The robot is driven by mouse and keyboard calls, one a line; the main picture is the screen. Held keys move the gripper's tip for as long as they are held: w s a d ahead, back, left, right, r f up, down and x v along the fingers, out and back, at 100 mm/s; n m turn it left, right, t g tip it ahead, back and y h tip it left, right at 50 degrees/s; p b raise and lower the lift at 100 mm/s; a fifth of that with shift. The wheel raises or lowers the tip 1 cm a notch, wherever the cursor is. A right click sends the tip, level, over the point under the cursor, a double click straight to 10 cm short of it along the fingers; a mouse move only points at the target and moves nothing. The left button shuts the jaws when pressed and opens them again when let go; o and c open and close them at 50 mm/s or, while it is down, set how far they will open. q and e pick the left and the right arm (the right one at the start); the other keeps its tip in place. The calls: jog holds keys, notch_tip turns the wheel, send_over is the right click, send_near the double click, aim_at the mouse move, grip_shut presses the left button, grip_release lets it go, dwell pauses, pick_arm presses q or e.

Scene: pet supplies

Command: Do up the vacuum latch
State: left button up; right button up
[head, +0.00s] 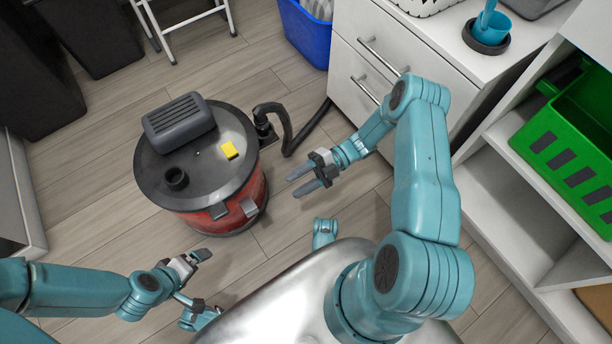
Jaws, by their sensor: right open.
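The vacuum (212,172) is a round red canister with a dark grey lid, standing upright on the floor left of centre. A light grey latch (249,207) is on its near right side, just under the lid's rim; I cannot tell how its clip sits. A darker tab (218,211) is beside it on the rim. My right gripper (294,182) is open and empty, to the right of the vacuum and apart from it, with its fingers pointing left. My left gripper (206,255) is in front of the vacuum, low in the view; its jaw gap is unclear.
A black hose (287,135) curves from the vacuum's right side towards white drawers (362,60). A blue bin (304,32) stands at the back. A white shelf with a green crate (568,135) is at the right. Bare floor lies between the vacuum and my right gripper.

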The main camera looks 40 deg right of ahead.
jog(key=shift+d, duration=1.1)
